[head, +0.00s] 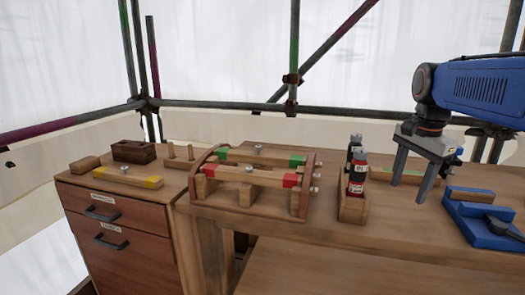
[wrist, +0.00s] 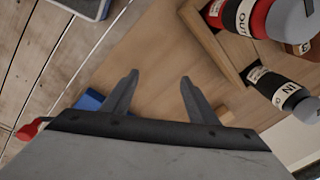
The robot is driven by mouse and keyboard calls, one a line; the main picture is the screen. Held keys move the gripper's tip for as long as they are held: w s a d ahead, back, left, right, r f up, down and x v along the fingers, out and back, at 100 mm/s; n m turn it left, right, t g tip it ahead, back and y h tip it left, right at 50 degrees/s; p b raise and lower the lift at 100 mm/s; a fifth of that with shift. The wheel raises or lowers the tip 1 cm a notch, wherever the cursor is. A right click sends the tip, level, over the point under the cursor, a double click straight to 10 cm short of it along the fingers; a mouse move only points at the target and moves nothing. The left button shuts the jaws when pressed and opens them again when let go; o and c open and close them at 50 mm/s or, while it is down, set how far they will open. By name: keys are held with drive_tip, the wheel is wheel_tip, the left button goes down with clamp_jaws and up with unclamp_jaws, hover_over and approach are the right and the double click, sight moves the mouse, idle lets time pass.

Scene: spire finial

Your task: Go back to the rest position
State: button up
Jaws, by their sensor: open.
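My gripper (head: 410,178) hangs from the blue arm at the right of the head view, with its fingers pointing down. It is apart from the things on the bench, near the bottle holder. In the wrist view my gripper (wrist: 158,82) shows two spread grey fingers with nothing between them, above bare wood. The wooden bench (head: 390,230) lies below it.
A wooden holder (head: 350,209) carries a red bottle (head: 357,175) and a black bottle (head: 353,145), left of my gripper. A blue tray (head: 478,222) lies at the right. A wooden frame (head: 306,190) with red- and green-ended bars stands mid-bench. Scaffold poles (head: 230,105) run behind.

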drive_tip(key=s+a+f+n+t, duration=0.1)
drive_tip(key=s+a+f+n, duration=0.3)
drive_tip(key=s+f+n, duration=0.3)
drive_tip(key=s+a+f+n+t, duration=0.2)
drive_tip(key=s+a+f+n, duration=0.2)
drive_tip(key=s+f, duration=0.6)
drive_tip(key=s+n, duration=0.2)
drive_tip(key=shift+s+f+n, duration=0.35)
drive_tip(key=shift+f+n, duration=0.05)
drive_tip(key=shift+o, duration=0.5)
